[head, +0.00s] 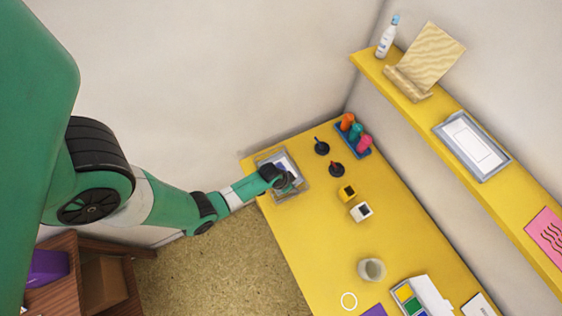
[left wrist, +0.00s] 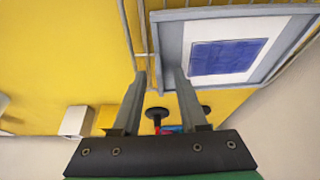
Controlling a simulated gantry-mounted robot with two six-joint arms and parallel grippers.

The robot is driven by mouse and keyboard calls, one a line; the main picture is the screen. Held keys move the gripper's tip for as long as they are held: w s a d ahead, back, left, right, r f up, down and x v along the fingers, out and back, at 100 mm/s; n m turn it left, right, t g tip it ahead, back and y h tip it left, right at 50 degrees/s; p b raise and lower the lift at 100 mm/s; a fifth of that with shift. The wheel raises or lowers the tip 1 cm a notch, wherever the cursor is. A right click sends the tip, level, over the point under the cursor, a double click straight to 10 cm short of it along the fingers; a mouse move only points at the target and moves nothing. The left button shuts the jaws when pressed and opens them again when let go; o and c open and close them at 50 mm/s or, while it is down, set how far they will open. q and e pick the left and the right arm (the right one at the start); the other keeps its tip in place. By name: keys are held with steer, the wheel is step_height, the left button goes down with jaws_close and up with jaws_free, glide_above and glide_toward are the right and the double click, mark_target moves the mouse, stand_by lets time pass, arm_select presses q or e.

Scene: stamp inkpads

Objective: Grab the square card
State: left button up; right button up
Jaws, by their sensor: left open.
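A white card (left wrist: 258,28) with a blue square printed on it lies in a grey tray (left wrist: 172,40) in the left wrist view. In the head view the tray (head: 304,185) is at the far left end of the yellow table, and the card (head: 284,158) is partly hidden by my left gripper (head: 286,184). In the left wrist view my left gripper (left wrist: 160,75) is open, with nothing between its fingers. Its fingertips are near the tray's edge, beside the card; I cannot tell whether they touch the tray. My right gripper is not in view.
Two dark stamps (head: 337,169), a blue rack (head: 355,142) of coloured-handled stamps, and small yellow (head: 347,192) and white (head: 361,211) inkpads stand near the tray. A grey cup (head: 372,269) is farther along. A yellow shelf (head: 415,104) runs along the right wall.

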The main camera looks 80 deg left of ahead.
arm_select(q)
jaws_close()
stand_by(1.4)
